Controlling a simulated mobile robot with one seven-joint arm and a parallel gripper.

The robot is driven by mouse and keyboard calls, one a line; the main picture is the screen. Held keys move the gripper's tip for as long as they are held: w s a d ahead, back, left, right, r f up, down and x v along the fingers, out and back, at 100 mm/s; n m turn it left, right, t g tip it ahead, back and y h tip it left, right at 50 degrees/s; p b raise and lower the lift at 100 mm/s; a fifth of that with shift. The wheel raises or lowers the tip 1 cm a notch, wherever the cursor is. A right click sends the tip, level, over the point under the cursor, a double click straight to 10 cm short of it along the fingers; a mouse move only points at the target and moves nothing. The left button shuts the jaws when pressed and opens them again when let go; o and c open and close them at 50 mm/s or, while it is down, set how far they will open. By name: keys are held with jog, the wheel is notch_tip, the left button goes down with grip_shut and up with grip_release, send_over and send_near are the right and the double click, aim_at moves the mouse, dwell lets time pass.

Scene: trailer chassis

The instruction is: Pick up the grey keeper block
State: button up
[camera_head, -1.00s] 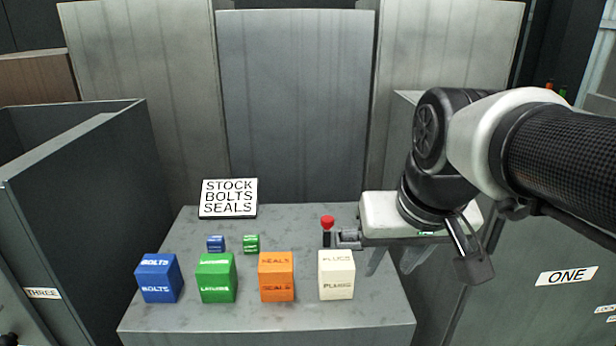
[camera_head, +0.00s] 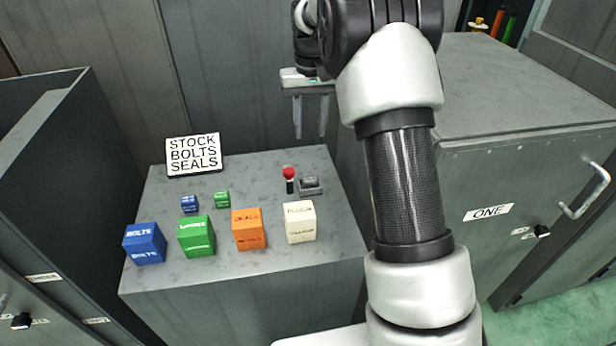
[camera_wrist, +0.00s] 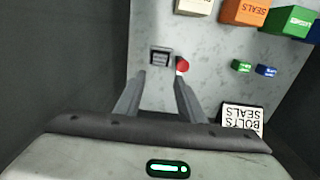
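The grey keeper block (camera_head: 311,186) sits on the grey stand's top, just right of a red-topped black pin (camera_head: 289,178). In the wrist view the block (camera_wrist: 161,57) lies beyond my fingertips, left of the red top (camera_wrist: 182,66). My gripper (camera_head: 310,136) is above the back of the stand, fingers pointing down. In the wrist view my gripper (camera_wrist: 158,75) is open, with nothing between its fingers. The block and the fingers appear apart.
The stand (camera_head: 270,260) also holds blue (camera_head: 144,243), green (camera_head: 197,236), orange (camera_head: 249,229) and white (camera_head: 299,221) boxes along its front. Small blue (camera_head: 189,204) and green (camera_head: 222,199) cubes and a sign (camera_head: 193,155) stand behind. A cabinet marked ONE (camera_head: 530,150) is at right.

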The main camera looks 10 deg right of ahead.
jog(key=b, duration=0.2)
send_over(310, 178)
jog(key=f, duration=1.1)
jog(key=shift+s+f, duration=0.1)
jog(key=shift+s, duration=0.1)
jog(key=f, duration=0.5)
jog(key=shift+w+f, duration=0.1)
jog(key=shift+w, duration=0.1)
jog(key=c, duration=0.8)
